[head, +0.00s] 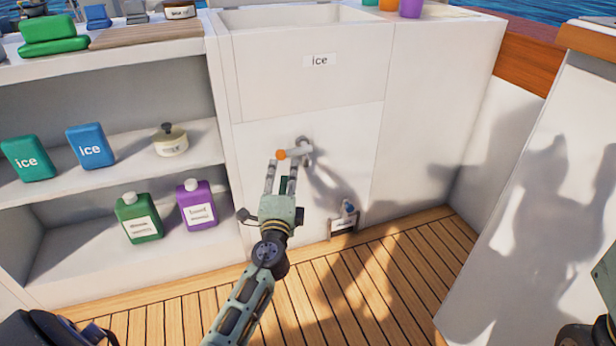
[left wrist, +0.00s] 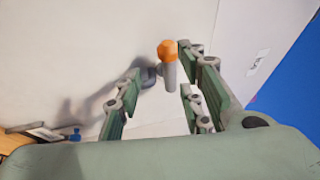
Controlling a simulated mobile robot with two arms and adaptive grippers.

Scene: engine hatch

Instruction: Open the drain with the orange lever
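The orange-tipped lever (head: 283,154) has a grey handle and sticks out sideways from a round grey mount (head: 305,152) on the white panel below the ice box. My left gripper (head: 285,163) is at the lever, its fingers pointing toward the panel. In the left wrist view the gripper (left wrist: 158,95) is open, and the lever's orange end (left wrist: 168,50) shows between and beyond the fingertips, nearer the right finger. I cannot tell whether a finger touches it. A small labelled fitting with a blue part (head: 347,217) sits low on the panel. My right gripper is not in view.
White shelves at left hold green (head: 28,158) and blue (head: 90,147) ice packs, a lidded pot (head: 170,140), and green (head: 139,218) and purple (head: 196,205) bottles. The wooden deck (head: 350,290) is clear. A white wall (head: 540,200) stands at right.

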